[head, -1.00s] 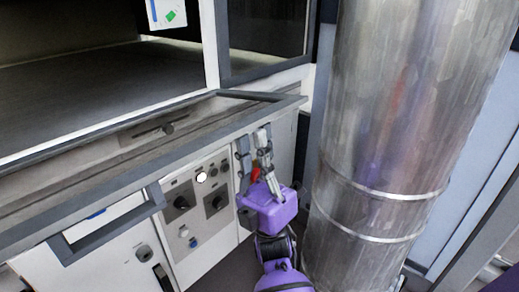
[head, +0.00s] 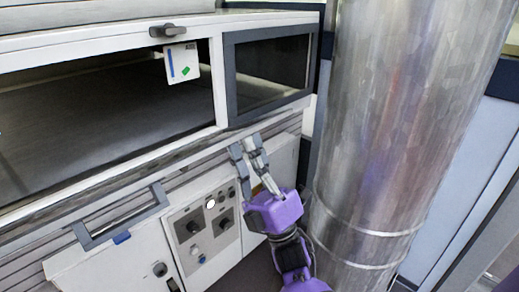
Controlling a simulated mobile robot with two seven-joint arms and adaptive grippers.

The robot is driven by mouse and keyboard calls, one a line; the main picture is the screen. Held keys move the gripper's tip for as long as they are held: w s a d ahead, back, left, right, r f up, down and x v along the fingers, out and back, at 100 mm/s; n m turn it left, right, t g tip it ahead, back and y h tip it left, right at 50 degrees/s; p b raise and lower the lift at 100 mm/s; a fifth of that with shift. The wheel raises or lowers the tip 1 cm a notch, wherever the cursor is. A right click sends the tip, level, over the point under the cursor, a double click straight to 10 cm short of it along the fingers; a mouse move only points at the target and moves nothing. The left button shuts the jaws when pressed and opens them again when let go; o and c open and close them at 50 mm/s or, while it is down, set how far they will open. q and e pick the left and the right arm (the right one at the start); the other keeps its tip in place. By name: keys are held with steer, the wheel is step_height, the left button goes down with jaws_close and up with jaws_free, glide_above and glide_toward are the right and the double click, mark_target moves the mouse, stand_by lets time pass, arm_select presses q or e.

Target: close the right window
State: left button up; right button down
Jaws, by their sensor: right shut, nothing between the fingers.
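The right window (head: 270,72) has a thick grey frame and a dark pane. It stands upright at the right end of the tunnel front, and I cannot tell whether it sits fully flush. My right gripper (head: 246,150) is purple with grey fingers and points up just below the window's lower edge. It is shut with nothing in it, and I see no clear contact with the frame. My left gripper is not in view.
A large metal duct (head: 390,130) stands close to the right of my right arm. A wide dark opening (head: 110,105) lies left of the window, with a hanging tag (head: 182,63). A grey bracket (head: 125,222) and control panel (head: 203,232) are below.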

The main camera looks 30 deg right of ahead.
mark_target(240, 132)
steer(key=r+p, duration=0.1)
steer(key=r, duration=0.1)
steer(key=w+r+g+p, duration=0.1)
steer(key=r+p, duration=0.1)
steer(key=w+r+g+p, duration=0.1)
steer(key=r+p, duration=0.1)
steer(key=shift+w+a+r, duration=0.15)
steer(key=shift+a, duration=0.25)
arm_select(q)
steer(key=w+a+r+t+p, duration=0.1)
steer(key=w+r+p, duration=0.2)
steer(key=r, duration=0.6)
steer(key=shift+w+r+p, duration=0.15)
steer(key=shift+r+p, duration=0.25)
arm_select(e)
steer(key=w+a+r, duration=0.2)
steer(key=w+r, duration=0.3)
steer(key=w, duration=0.3)
steer(key=w+a+r+g+h, duration=0.1)
steer(key=w+a+r, duration=0.2)
steer(key=w+r, duration=0.2)
steer(key=shift+w+a, duration=0.2)
steer(key=shift+w, duration=1.7)
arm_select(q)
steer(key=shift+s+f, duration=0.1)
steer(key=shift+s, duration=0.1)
